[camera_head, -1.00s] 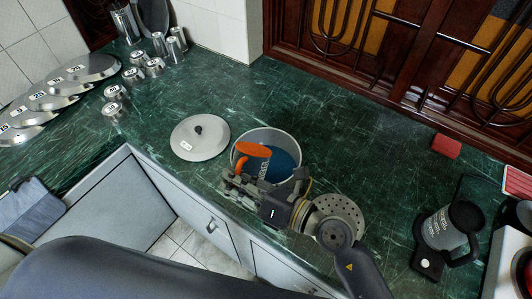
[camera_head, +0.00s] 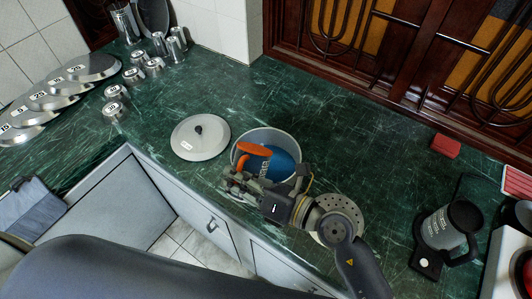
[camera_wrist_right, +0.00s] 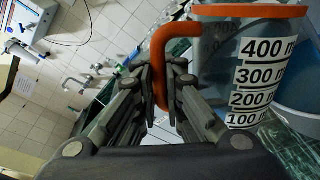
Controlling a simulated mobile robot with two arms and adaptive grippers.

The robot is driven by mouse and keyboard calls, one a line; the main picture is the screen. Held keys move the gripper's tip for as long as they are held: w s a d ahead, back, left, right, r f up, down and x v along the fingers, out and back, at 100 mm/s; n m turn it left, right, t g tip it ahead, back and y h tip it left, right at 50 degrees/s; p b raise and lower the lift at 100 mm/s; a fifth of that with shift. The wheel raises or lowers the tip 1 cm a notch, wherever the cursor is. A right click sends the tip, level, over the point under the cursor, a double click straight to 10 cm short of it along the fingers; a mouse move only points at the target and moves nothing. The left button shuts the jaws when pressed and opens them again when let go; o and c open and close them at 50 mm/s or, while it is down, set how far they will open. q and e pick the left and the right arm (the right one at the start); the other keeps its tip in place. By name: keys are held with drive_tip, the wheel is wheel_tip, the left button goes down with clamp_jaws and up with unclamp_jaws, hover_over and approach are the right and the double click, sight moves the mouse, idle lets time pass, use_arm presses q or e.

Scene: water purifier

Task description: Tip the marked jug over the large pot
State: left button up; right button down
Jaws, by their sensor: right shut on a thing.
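The clear measuring jug (camera_head: 262,165) has an orange rim and handle and black-on-white volume labels. It is held tilted over the large metal pot (camera_head: 246,136), partly inside the pot's outline in the head view. Blue shows around the jug within the pot; I cannot tell whether it is water. My right gripper (camera_head: 238,183) is at the pot's front left edge. In the right wrist view its fingers (camera_wrist_right: 163,92) are shut on the jug's orange handle (camera_wrist_right: 158,60), with the labelled jug (camera_wrist_right: 240,75) to the right. My left gripper is not in view.
A round lid (camera_head: 203,142) lies left of the pot. A perforated disc (camera_head: 345,207) lies right of it, partly under my arm. A grey kettle (camera_head: 440,232) stands at the right. Metal cups (camera_head: 114,101) and more lids (camera_head: 93,66) are at the left. The counter behind the pot is clear.

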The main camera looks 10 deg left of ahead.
drive_tip(key=shift+w+r, duration=0.1)
drive_tip(key=shift+w, duration=0.05)
idle(0.7)
drive_tip(key=shift+r, duration=0.1)
drive_tip(key=s+f+n+t+b, duration=0.1)
drive_tip(key=s+f+n+b, duration=0.2)
drive_tip(key=f+b, duration=0.4)
drive_tip(key=s+a+f+n+y+b, duration=0.1)
drive_tip(key=s+f+n+b, duration=0.2)
drive_tip(key=f+n+b, duration=0.2)
wheel_tip(320, 180, down, 2)
drive_tip(key=b, duration=0.4)
drive_tip(key=shift+t+b, duration=0.35)
drive_tip(key=shift+t, duration=0.05)
drive_tip(key=shift+s+f, duration=0.1)
drive_tip(key=shift+f, duration=0.05)
wheel_tip(320, 180, up, 6)
drive_tip(key=p, duration=0.6)
